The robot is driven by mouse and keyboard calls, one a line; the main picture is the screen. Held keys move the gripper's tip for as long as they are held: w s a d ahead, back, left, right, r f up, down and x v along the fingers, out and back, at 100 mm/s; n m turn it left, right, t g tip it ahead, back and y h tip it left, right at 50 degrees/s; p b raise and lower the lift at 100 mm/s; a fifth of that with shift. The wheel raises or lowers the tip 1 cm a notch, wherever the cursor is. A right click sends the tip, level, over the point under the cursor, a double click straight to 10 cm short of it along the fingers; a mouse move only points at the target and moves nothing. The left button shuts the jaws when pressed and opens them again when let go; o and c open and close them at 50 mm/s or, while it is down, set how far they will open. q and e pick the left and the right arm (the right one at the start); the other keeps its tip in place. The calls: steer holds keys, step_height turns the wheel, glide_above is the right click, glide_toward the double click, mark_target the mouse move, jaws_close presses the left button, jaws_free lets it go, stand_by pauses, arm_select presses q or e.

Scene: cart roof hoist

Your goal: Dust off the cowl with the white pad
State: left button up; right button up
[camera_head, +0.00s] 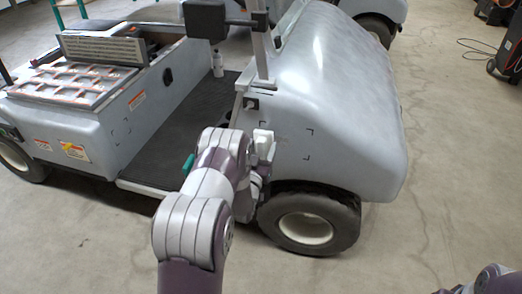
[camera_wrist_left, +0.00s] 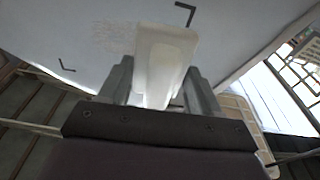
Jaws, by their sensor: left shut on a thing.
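The cowl (camera_head: 340,100) is the smooth grey front body of the cart, and black corner marks frame a patch on its side. It fills the upper part of the left wrist view (camera_wrist_left: 60,30), with a faint brownish speckled patch beside the pad. My left gripper (camera_head: 262,160) is at the cowl's side, above the front wheel. It is shut on the white pad (camera_head: 264,144), which sticks up between the fingers in the left wrist view (camera_wrist_left: 165,50). The pad lies over the marked area there; I cannot tell whether it touches. My right gripper is not in view.
The front wheel (camera_head: 308,226) is just below my left gripper. The cart's dark floor (camera_head: 190,115) and a white bottle (camera_head: 217,62) are to the left. A dark machine (camera_head: 508,55) stands at the far right. The concrete floor (camera_head: 455,150) right of the cart is clear.

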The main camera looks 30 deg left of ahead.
mark_target(277, 137)
arm_select(q)
steer(key=shift+b+x, duration=0.35)
steer(key=shift+x, duration=0.5)
steer(key=shift+d+f, duration=0.1)
steer(key=shift+w+d, duration=0.2)
steer(key=shift+d, duration=0.75)
steer(key=shift+w+d, duration=0.2)
steer(key=shift+d, duration=0.75)
steer(key=shift+w+d, duration=0.3)
steer(key=shift+d, duration=0.65)
steer(key=shift+w+d, duration=0.3)
steer(key=shift+d, duration=0.65)
steer(key=shift+s+a+b, duration=0.2)
steer(key=shift+s+a, duration=0.1)
steer(key=shift+a, duration=0.8)
steer(key=shift+s+a+b, duration=0.2)
steer(key=shift+s+a, duration=0.05)
steer(key=shift+a, duration=0.9)
steer(key=shift+s+a, duration=0.25)
steer(key=shift+a, duration=0.6)
steer(key=shift+s+a, duration=0.2)
steer(key=shift+a, duration=0.65)
